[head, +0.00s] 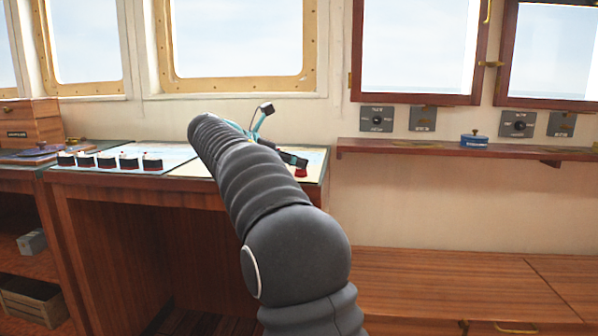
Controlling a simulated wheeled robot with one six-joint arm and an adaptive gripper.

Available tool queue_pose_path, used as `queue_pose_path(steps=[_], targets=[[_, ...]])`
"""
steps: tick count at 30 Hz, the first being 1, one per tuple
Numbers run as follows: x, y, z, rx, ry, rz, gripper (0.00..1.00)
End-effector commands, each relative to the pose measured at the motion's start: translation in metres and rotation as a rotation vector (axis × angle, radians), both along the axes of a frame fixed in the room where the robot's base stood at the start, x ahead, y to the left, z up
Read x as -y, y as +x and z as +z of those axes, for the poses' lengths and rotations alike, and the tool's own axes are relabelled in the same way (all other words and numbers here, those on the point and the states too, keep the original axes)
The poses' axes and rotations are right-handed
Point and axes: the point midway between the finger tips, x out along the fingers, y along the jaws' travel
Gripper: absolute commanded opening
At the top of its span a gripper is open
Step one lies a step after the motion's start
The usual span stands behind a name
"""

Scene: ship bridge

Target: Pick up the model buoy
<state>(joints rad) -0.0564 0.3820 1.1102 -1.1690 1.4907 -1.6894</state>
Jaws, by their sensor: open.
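A small red object (300,172), which may be the model buoy, stands on the right end of the console top near its edge. Its upper part is hidden or merges with my gripper, so I cannot tell its full shape. My gripper (294,159) shows only as a dark end part just above the red object, mostly hidden behind my own arm. It is open. I cannot tell whether it touches the red object or whether the object is between the fingers.
Chart sheets (165,160) lie on the wooden console (150,208). A blue tin (473,140) sits on the wall shelf (400,148) at right. A low wooden cabinet (450,285) is below.

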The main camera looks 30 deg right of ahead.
Motion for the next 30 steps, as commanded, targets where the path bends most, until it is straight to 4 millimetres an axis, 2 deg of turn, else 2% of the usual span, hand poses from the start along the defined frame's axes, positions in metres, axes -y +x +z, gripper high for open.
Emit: queue_pose_path(steps=[6,13,14,18,20,30], targets=[[0.026,0.005,-0.012,0.000,0.000,-0.001,0.61],[0.029,0.006,-0.013,0.000,0.001,0.001,0.61],[0.029,0.006,-0.013,0.000,0.001,0.001,0.59],[0.028,0.006,-0.013,0.000,0.001,0.000,0.24],[0.028,0.006,-0.013,0.000,0.001,0.000,0.11],[0.028,0.006,-0.012,0.000,0.001,0.000,0.07]])
